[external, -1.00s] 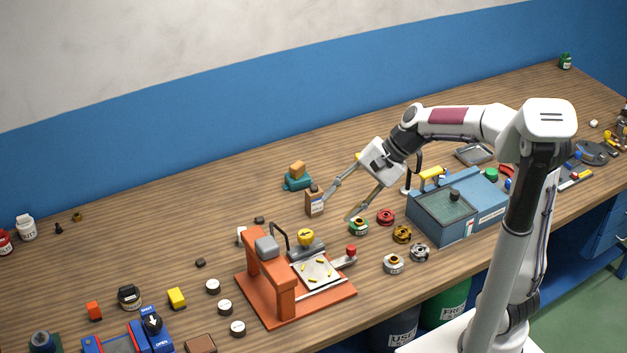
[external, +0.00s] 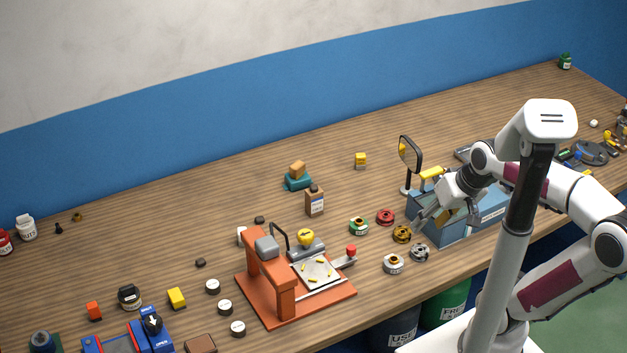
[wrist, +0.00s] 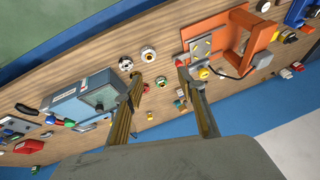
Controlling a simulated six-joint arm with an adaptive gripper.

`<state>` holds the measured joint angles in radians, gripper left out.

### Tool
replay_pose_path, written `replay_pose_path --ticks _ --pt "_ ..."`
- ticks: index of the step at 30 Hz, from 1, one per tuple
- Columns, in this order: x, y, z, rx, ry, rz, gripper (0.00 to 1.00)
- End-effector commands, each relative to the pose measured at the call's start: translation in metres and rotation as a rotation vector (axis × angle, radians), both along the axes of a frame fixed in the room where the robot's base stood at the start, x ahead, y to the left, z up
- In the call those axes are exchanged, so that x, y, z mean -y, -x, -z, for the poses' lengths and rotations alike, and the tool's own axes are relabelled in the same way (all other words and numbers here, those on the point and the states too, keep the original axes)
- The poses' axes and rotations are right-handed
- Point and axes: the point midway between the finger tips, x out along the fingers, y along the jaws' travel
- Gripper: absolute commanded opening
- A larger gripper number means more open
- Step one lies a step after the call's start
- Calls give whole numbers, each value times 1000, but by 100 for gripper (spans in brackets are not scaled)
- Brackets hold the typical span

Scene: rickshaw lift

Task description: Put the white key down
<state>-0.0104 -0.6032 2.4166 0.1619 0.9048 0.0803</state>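I cannot make out a white key for certain in either view. A small white piece (external: 241,235) stands behind the orange press, but its shape is unclear. My gripper (external: 436,216) is over the front left part of the blue-grey box in the external view. In the wrist view my gripper (wrist: 159,72) has its two fingers spread well apart. In the external view the fingers partly hide the box's dark top.
The blue-grey box (external: 484,211) stands right of several small spools, including a red one (external: 385,217). The orange press (external: 322,310) is at centre front.

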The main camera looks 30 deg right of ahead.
Motion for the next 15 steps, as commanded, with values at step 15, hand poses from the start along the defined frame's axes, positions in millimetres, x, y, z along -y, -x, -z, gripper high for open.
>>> replay_pose_path --ticks 15 --pt "37 31 5 74 196 -96 40"
